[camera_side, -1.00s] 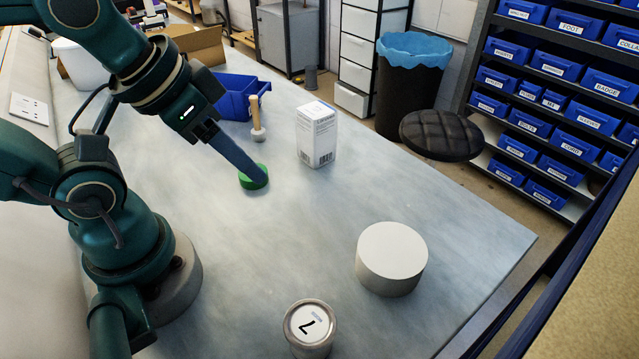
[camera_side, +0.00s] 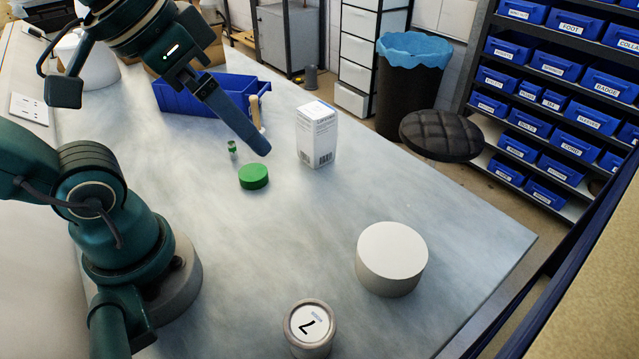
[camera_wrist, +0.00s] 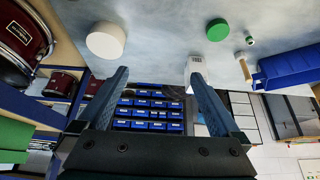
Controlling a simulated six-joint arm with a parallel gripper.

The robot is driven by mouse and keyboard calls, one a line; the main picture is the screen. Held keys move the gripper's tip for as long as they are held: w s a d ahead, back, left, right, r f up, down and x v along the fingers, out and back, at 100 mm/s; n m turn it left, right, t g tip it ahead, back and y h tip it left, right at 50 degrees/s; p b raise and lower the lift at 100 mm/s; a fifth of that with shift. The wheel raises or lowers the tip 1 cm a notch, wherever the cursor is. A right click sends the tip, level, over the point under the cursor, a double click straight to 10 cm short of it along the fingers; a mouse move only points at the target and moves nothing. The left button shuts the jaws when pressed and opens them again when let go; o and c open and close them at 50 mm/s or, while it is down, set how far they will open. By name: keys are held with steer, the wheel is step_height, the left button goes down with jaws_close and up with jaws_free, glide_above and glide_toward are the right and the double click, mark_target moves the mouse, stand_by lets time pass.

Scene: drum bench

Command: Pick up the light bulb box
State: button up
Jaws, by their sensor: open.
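The light bulb box (camera_side: 317,136) is a white upright carton with a barcode and small print, standing on the bench in the side view. My gripper (camera_side: 259,145) is above the bench, left of the box and apart from it. One finger hides the other in the side view. In the wrist view my gripper (camera_wrist: 158,75) is open, with nothing between its two blue fingers. There the box (camera_wrist: 197,65) shows at the tip of the right finger, which overlaps its lower part in the picture.
A blue bin (camera_side: 190,98) and a wooden-handled tool (camera_side: 256,110) are behind. A white cylinder (camera_side: 391,258) and a can (camera_side: 309,325) stand nearer. Bench right of the box is clear.

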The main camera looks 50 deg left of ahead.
steer(key=w+a+r+n+t+y, duration=0.25)
steer(key=w+a+t+y, duration=0.25)
steer(key=w+a, duration=0.8)
steer(key=m+t+h, duration=0.3)
steer(key=t+h, duration=0.1)
steer(key=h, duration=0.1)
glide_above(303, 116)
steer(key=w, duration=0.1)
step_height(303, 116, down, 4)
steer(key=shift+n, duration=0.25)
step_height(303, 116, down, 11)
steer(key=shift+w+f, duration=0.1)
steer(key=shift+f, duration=0.1)
steer(key=shift+x, duration=2.55)
steer(key=c, duration=1.2)
